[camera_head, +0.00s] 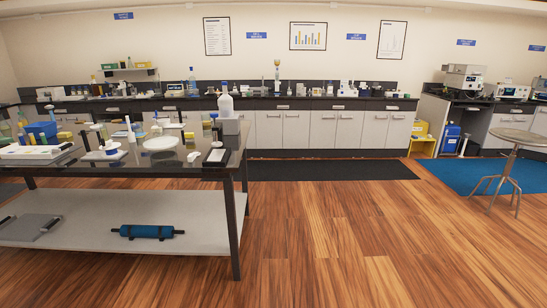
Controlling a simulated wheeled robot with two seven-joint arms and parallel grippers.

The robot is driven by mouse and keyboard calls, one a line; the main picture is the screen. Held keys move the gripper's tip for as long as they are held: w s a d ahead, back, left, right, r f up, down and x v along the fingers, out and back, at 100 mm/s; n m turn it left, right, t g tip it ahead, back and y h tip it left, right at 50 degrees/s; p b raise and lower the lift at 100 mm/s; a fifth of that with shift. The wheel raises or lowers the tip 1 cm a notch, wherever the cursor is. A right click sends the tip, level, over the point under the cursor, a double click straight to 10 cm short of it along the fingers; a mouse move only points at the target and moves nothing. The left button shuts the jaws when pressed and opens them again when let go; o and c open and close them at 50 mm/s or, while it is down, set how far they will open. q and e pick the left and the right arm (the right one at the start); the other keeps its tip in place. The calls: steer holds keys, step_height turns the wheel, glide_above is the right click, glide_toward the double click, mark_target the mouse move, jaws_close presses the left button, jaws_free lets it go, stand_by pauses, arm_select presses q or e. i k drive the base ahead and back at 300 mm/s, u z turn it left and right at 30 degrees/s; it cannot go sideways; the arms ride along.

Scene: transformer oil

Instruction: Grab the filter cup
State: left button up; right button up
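No thing in view can be told for certain as the filter cup; the glassware is far off and small. A tall, thin piece of glassware (277,75) stands upright on the back counter, right of the middle. A white round dish (160,144) lies on that table. Neither of my grippers is in view, and nothing is seen held.
The back counter (300,102) runs along the far wall with several bottles and instruments. A round metal stool (518,136) stands at the right on a blue mat. The wooden floor in front is clear.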

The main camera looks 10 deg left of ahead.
mark_target(137, 128)
steer(key=i, duration=7.05)
steer(key=u, duration=1.65)
steer(key=i, duration=2.6)
steer(key=u, duration=0.85)
steer(key=i, duration=0.2)
steer(key=u, duration=0.25)
